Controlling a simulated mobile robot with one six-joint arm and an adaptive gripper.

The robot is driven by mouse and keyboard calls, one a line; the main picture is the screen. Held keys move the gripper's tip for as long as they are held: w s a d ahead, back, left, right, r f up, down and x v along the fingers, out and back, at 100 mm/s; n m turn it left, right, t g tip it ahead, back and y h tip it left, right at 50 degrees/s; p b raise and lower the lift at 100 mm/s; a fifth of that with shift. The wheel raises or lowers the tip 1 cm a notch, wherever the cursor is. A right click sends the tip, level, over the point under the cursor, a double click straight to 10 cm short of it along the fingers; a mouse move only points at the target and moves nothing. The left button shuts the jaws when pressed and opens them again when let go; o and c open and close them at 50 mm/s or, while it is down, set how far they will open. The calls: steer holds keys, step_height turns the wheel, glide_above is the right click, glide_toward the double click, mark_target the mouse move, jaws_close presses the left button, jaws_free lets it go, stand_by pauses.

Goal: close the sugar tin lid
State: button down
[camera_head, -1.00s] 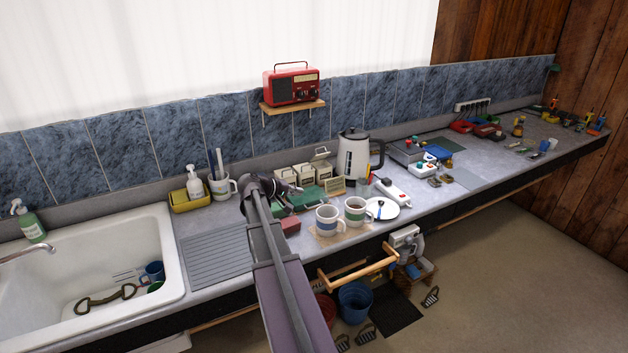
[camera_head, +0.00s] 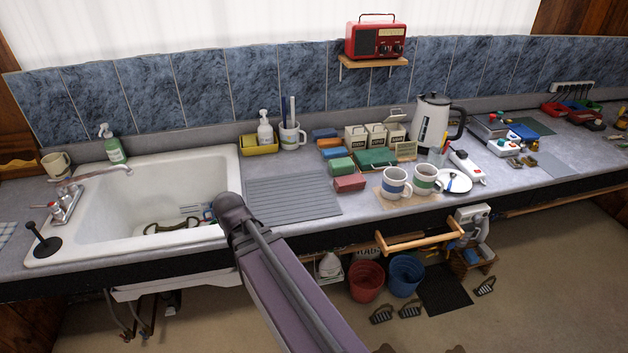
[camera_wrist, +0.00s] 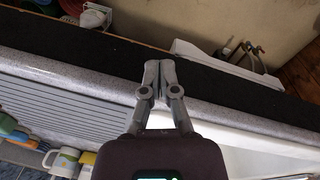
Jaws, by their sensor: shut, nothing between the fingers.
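Three cream canisters stand in a row on the counter in the head view. The lid (camera_head: 398,113) of the rightmost canister (camera_head: 396,131) is raised, tilted up at its back. The left canister (camera_head: 356,135) and the middle canister (camera_head: 375,134) look closed. The labels are too small to read, but the open one fits the sugar tin. My gripper (camera_wrist: 158,66) is shut and empty in the wrist view, over the counter's front edge between drainer and sink. In the head view my arm hides most of it, well left of the canisters. The canisters are not recognisable in the wrist view.
Coloured boxes and a green case (camera_head: 375,158) lie in front of the canisters. A kettle (camera_head: 432,122) stands close on the right. The ribbed drainer (camera_head: 290,194) is bare; the sink (camera_head: 150,205) is left.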

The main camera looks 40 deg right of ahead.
steer(key=s+a+f+y+b, duration=0.1)
steer(key=s+a+f+b, duration=0.1)
steer(key=a+f+b, duration=0.2)
steer(key=shift+s+a+f+n, duration=0.2)
steer(key=shift+a+f+n, duration=0.1)
steer(key=shift+a+f, duration=0.4)
steer(key=shift+d+f, duration=0.1)
steer(key=shift+d, duration=0.05)
steer(key=shift+d, duration=0.1)
